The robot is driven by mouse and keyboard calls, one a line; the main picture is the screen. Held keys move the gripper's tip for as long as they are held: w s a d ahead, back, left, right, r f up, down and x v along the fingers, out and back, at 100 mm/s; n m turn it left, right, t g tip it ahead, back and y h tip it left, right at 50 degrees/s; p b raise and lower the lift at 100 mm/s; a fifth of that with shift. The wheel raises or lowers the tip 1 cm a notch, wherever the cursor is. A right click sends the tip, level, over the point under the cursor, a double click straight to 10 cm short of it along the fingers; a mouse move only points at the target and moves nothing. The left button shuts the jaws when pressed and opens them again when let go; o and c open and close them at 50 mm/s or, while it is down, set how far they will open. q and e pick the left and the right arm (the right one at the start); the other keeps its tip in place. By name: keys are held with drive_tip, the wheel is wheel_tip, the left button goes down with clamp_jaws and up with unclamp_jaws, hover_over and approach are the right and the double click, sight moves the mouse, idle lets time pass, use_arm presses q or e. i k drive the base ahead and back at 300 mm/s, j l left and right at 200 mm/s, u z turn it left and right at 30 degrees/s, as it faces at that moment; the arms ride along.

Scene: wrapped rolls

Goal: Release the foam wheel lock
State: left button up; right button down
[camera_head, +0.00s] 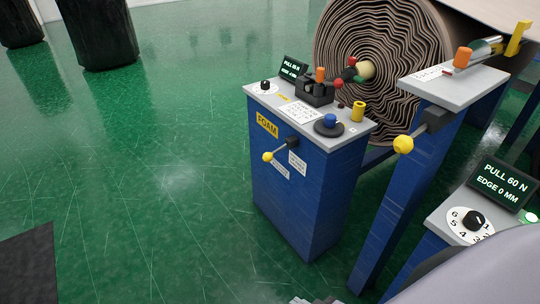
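The blue cabinet (290,205) carries a yellow FOAM label (267,125). On its front is a lever with a yellow ball end (267,157), which points down and left. On its grey top sit a blue knob (330,120) on a black disc, a yellow cylinder (358,111), a black block (315,91) with an orange knob (320,73), and a small dial (265,86). I cannot tell which of these is the wheel lock. Neither gripper is in view.
A large layered roll (375,50) stands behind the cabinet. A blue stand (405,185) with a yellow knob (403,144) is to the right. A second panel with a numbered dial (474,220) and display (501,184) is at lower right. The green floor (150,170) at left is mostly clear.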

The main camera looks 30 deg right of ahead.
sight(268, 156)
drive_tip(key=i+j+z, duration=0.1)
drive_tip(key=i+z, duration=0.25)
drive_tip(key=i+j+z, duration=0.35)
drive_tip(key=i, duration=0.2)
drive_tip(key=i+j+z, duration=0.3)
drive_tip(key=i, duration=0.15)
